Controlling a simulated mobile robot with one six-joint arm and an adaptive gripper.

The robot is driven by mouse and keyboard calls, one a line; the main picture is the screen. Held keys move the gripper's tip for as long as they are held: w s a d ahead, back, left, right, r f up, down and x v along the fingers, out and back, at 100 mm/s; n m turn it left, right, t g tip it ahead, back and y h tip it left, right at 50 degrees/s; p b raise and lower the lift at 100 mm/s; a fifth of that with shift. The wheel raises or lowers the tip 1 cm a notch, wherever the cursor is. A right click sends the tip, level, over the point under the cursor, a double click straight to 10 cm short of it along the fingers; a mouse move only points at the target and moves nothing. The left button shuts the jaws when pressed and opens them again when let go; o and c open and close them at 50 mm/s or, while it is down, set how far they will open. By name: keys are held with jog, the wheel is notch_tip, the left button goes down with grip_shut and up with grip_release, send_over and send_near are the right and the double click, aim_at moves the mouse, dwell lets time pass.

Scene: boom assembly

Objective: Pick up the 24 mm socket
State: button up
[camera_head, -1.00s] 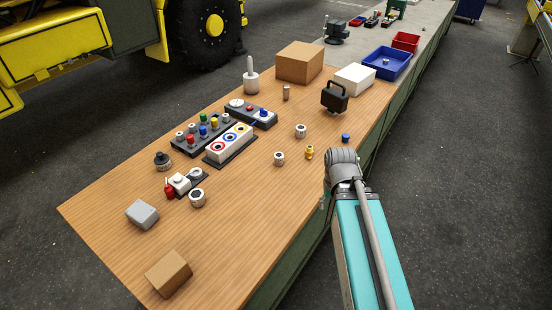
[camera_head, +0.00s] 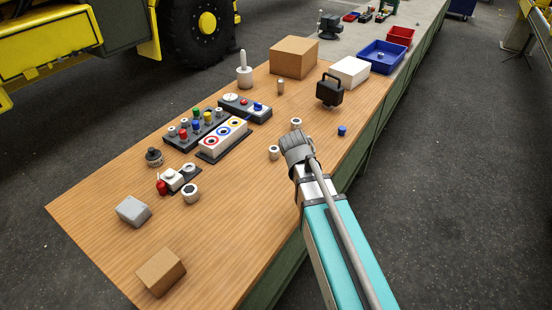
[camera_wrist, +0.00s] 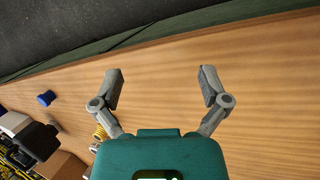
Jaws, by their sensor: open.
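Several silver sockets with dark openings stand on the wooden bench: one socket (camera_head: 296,123) beyond my wrist, another socket (camera_head: 274,152) just left of it, and a larger socket (camera_head: 190,192) farther left. No size marking is readable, so I cannot tell which is the 24 mm one. My gripper (camera_wrist: 161,73) is open and empty in the wrist view, its fingers spread over bare wood. No socket shows between them. In the head view my wrist covers the fingers.
A blue cap (camera_head: 342,130) stands right of my wrist; it also shows in the wrist view (camera_wrist: 46,98). A black lamp-like block (camera_head: 330,91), boxes and button panels (camera_head: 222,138) stand around.

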aim_at(270, 150)
jog(key=w+a+n+t+h+b, duration=0.1)
jog(key=w+a+n, duration=0.2)
jog(key=w+a+n+t+h+b, duration=0.1)
jog(key=w+a+n+h+b, duration=0.1)
jog(key=w+a+n, duration=0.1)
jog(key=w+a+n+t+h+b, duration=0.1)
jog(key=w+a+n, duration=0.1)
jog(key=a, duration=0.3)
jog(key=shift+w+f+n, duration=0.2)
jog(key=shift+w+n, duration=0.2)
jog(key=shift+n, duration=0.4)
jog(key=w+a+n+t+h+b, duration=0.1)
jog(key=a+n, duration=0.1)
jog(key=a, duration=0.1)
jog(key=w+a+r+n+t+h+b, duration=0.1)
jog(key=a+n, duration=0.1)
jog(key=a, duration=0.2)
jog(key=w+a+r+n+t+b, duration=0.1)
jog(key=a+n, duration=0.1)
jog(key=a, duration=0.2)
jog(key=shift+w+r+n+h, duration=0.1)
jog(key=shift+w+n+h, duration=0.05)
jog(key=shift+n+h, duration=0.25)
jog(key=shift+a+r+n+t, duration=0.3)
jog(key=shift+a+t, duration=0.1)
jog(key=shift+a, duration=0.1)
jog(key=shift+w+d+f, duration=0.1)
jog(key=shift+d+f, duration=0.05)
